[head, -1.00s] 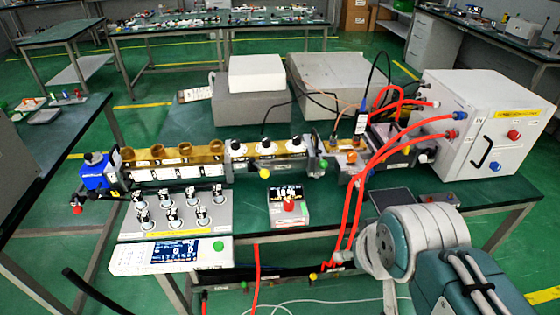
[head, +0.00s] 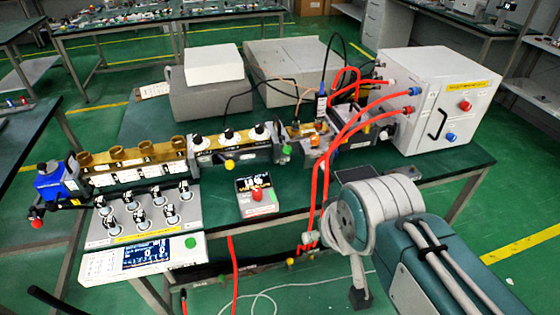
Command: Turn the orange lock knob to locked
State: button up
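A small orange part (head: 316,140), which looks like the orange lock knob, sits on the waveguide line at the middle of the bench, left of the red hoses. It is too small to tell which way it is turned. My arm (head: 400,235) reaches in from the lower right, in front of the bench's front edge. I cannot make out my gripper's fingers in this view.
Red hoses (head: 345,135) run from the white cabinet (head: 440,100) and hang over the bench's front edge. A small box with a red button (head: 257,194) stands left of them. A display panel (head: 150,256) and a row of brass parts (head: 116,152) are at left.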

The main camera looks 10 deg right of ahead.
aim_at(315, 139)
jog(key=i+l, duration=0.95)
jog(key=j+u, duration=0.05)
